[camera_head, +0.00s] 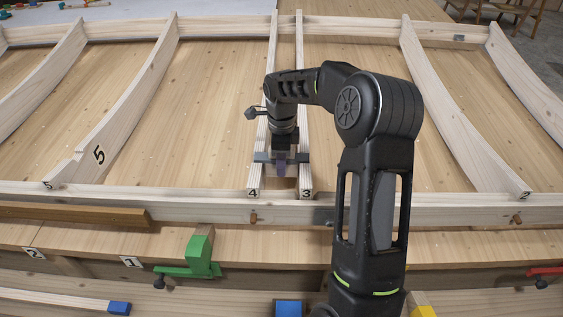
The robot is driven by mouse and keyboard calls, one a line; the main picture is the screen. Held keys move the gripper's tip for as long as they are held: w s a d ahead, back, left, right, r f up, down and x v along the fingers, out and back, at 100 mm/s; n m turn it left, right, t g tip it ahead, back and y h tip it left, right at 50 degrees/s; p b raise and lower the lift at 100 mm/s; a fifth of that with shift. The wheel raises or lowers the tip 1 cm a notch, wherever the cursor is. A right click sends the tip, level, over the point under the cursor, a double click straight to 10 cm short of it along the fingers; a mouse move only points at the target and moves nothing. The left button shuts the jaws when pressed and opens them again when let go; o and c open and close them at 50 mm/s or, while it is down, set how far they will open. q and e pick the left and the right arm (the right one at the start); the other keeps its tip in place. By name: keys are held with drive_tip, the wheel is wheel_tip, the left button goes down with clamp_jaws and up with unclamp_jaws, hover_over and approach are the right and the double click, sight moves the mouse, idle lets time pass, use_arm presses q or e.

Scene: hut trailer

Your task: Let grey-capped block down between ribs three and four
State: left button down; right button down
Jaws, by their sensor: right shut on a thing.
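My right gripper (280,158) points down over the gap between the rib marked 4 (264,120) and the rib marked 3 (303,125), near their front ends. It is shut on the grey-capped block (263,157), whose grey parts show on both sides of the gripper, over the tops of the two ribs. A small purple part shows below the fingers; I cannot tell what it belongs to. The block's lower part is hidden, and I cannot tell whether it touches the ribs. My left gripper is not in view.
The ribs marked 5 (120,105) and 2 (460,130) stand to the left and right. A front beam (200,208) crosses before them. A green clamp (199,257), a blue-ended piece (119,308) and a red clamp (545,271) are nearer. Boards between the outer ribs are clear.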

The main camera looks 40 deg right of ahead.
drive_tip(key=shift+f, duration=0.4)
drive_tip(key=c, duration=1)
unclamp_jaws()
drive_tip(key=shift+r+b, duration=0.5)
drive_tip(key=shift+r, duration=3.4)
